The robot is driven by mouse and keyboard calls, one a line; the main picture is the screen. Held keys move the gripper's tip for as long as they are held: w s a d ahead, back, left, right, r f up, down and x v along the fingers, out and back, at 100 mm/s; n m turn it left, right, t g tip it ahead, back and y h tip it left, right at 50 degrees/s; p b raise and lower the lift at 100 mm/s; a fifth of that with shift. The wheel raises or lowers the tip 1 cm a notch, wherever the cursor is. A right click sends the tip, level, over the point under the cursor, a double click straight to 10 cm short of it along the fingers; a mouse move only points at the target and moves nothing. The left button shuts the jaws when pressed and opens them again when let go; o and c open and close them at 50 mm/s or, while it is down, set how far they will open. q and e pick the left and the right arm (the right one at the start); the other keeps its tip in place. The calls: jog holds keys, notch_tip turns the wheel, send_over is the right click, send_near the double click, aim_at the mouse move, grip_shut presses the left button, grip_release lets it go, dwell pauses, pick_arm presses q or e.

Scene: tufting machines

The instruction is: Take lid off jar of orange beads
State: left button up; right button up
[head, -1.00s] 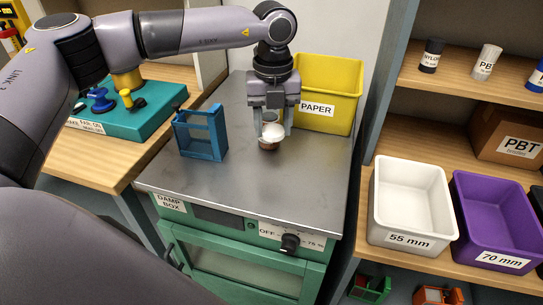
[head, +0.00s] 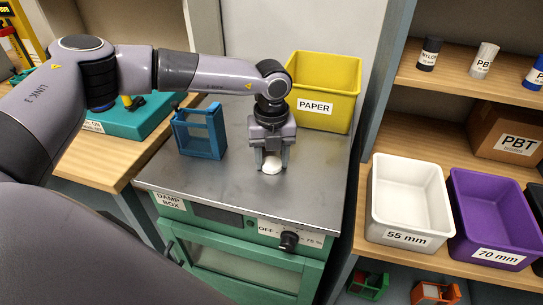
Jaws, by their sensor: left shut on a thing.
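My left gripper (head: 272,160) points straight down over the steel top (head: 215,185) of the green damp box cabinet, near its middle. Its fingers are shut on a small round white-topped thing (head: 271,168), low at the steel surface. It looks like the lid or top of a small jar; the gripper hides much of it, and I cannot tell whether it touches the steel. I see no orange beads clearly. My right gripper is not in view.
A blue open frame (head: 201,153) stands left of the gripper. A yellow PAPER bin (head: 343,92) stands behind it. White (head: 381,205) and purple (head: 459,225) bins sit on the shelf at right. The front of the steel top is clear.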

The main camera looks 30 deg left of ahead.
pick_arm(q)
jog(key=shift+f, duration=0.2)
jog(key=o, duration=1.2)
jog(key=shift+r, duration=0.1)
jog(key=shift+c, duration=0.2)
